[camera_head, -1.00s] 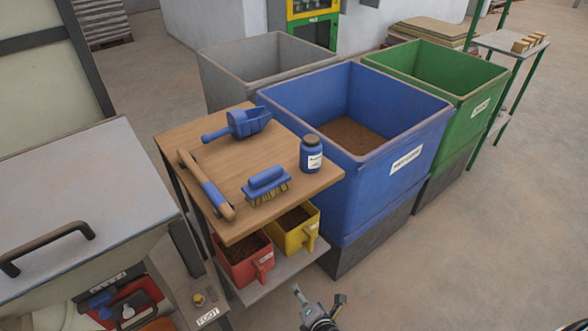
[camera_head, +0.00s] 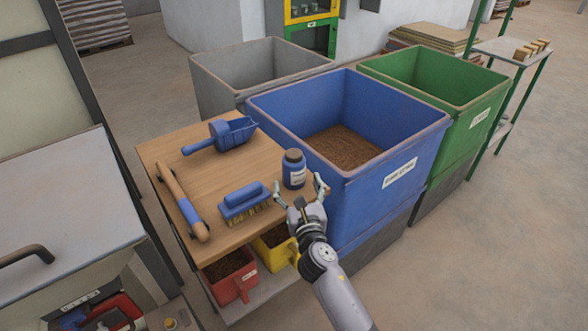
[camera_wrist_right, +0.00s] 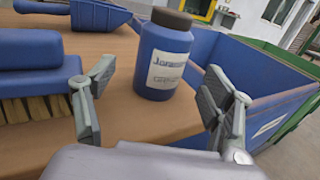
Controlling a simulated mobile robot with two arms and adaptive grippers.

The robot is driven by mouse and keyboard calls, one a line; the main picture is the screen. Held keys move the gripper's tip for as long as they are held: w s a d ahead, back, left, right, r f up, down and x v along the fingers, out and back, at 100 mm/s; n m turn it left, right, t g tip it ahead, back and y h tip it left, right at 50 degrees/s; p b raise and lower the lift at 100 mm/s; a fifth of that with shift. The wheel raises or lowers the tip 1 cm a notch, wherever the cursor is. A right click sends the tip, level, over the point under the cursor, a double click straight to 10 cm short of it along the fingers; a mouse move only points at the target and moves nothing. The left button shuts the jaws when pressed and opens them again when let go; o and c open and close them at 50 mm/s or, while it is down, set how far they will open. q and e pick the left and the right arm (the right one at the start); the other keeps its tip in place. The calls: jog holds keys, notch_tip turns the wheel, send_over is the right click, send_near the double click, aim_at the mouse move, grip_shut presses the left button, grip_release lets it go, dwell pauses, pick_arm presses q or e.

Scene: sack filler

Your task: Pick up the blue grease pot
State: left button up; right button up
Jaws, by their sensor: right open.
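The blue grease pot (camera_head: 293,170) has a dark lid and a white label. It stands upright near the right edge of the wooden table top (camera_head: 200,165). My right gripper (camera_head: 299,186) is open and empty, just in front of the pot at the table's edge. In the right wrist view the pot (camera_wrist_right: 164,58) stands ahead, between and beyond the two open fingers (camera_wrist_right: 152,108), apart from both. My left gripper is not in view.
A blue brush (camera_head: 242,201) lies just left of the pot, close to the left finger. A large blue bin (camera_head: 400,165) stands close on the right.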

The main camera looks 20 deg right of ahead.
aim_at(294, 169)
jog(key=w, duration=0.4)
jog(key=w+d, duration=0.1)
jog(key=w, duration=0.1)
jog(key=shift+w+f+b, duration=0.2)
jog(key=shift+w+b, duration=0.15)
jog(key=shift+w, duration=0.05)
jog(key=shift+s, duration=0.1)
jog(key=shift+c, duration=0.3)
jog(key=shift+r, duration=0.1)
jog(key=c, duration=1.5)
